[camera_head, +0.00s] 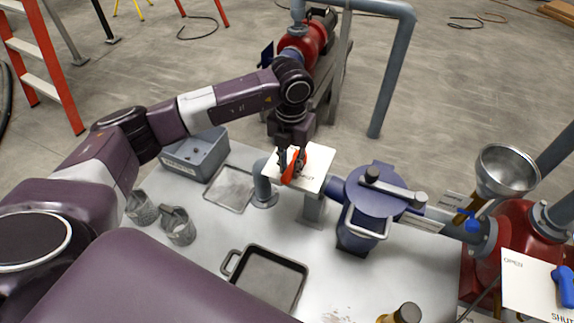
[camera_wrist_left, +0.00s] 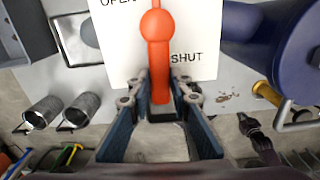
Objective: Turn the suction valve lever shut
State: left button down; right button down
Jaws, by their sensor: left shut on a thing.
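The suction valve lever is orange-red (camera_head: 292,167) and sits over a white plate (camera_head: 318,165) on a grey pipe. In the left wrist view the lever (camera_wrist_left: 157,55) points toward me, and its plate (camera_wrist_left: 110,50) reads OPEN at the left and SHUT at the right. The lever lies left of the word SHUT. My left gripper (camera_head: 290,172) reaches down from above and is shut on the lever's end; its fingers (camera_wrist_left: 160,100) flank the lever in the left wrist view.
A blue lidded strainer pot (camera_head: 365,210) stands just right of the plate. A black pan (camera_head: 265,278), metal cups (camera_head: 178,226), a shallow tray (camera_head: 231,188) and a grey bin (camera_head: 195,155) are on the table. A funnel (camera_head: 507,170) and a blue-handled valve (camera_head: 563,285) are at right.

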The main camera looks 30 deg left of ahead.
aim_at(291, 170)
pick_arm(q)
jog(key=shift+d+n, duration=0.2)
jog(key=shift+n, duration=0.2)
jog(key=c, duration=1.8)
grip_release()
jog(key=shift+o, duration=0.2)
jog(key=shift+r, duration=0.1)
notch_tip(291, 170, up, 12)
jog(key=shift+s, duration=0.1)
